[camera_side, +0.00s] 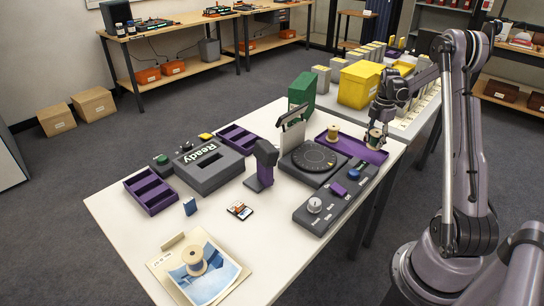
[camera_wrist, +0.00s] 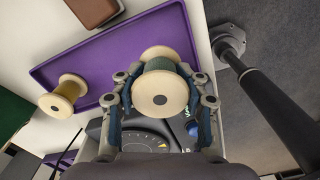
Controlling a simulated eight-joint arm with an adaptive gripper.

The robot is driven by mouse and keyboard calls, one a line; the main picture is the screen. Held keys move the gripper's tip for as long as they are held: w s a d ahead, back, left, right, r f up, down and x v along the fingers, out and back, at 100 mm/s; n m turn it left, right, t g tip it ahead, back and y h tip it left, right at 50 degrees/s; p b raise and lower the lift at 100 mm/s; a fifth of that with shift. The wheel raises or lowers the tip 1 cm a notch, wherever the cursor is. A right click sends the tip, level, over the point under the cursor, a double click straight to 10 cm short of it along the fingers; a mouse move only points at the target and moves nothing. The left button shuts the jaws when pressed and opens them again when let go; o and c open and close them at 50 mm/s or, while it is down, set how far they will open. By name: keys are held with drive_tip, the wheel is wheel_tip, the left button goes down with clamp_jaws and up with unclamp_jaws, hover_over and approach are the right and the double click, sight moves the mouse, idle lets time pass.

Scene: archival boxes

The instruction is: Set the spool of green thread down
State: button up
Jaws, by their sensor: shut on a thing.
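My gripper (camera_side: 377,124) is shut on a pale wooden spool (camera_side: 374,138) at the right end of the purple tray (camera_side: 347,147). In the wrist view my gripper (camera_wrist: 160,72) has a finger on each side of this spool (camera_wrist: 160,94). Dark green thread shows between its two flanges, and one flange faces the camera. The spool is over the purple tray (camera_wrist: 110,58); I cannot tell whether it touches the tray floor. A second spool, with yellowish thread (camera_wrist: 64,94), stands at the tray's left part, apart from my gripper. It also shows in the side view (camera_side: 333,132).
A round black turntable (camera_side: 313,158) and a control box with knobs (camera_side: 335,200) stand close in front of the tray. A green box (camera_side: 302,92) stands behind. The tray's middle is clear.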

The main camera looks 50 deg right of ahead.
sight(373, 149)
drive_tip(key=shift+f, duration=2.2)
drive_tip(key=shift+f, duration=0.1)
drive_tip(key=o, duration=1.2)
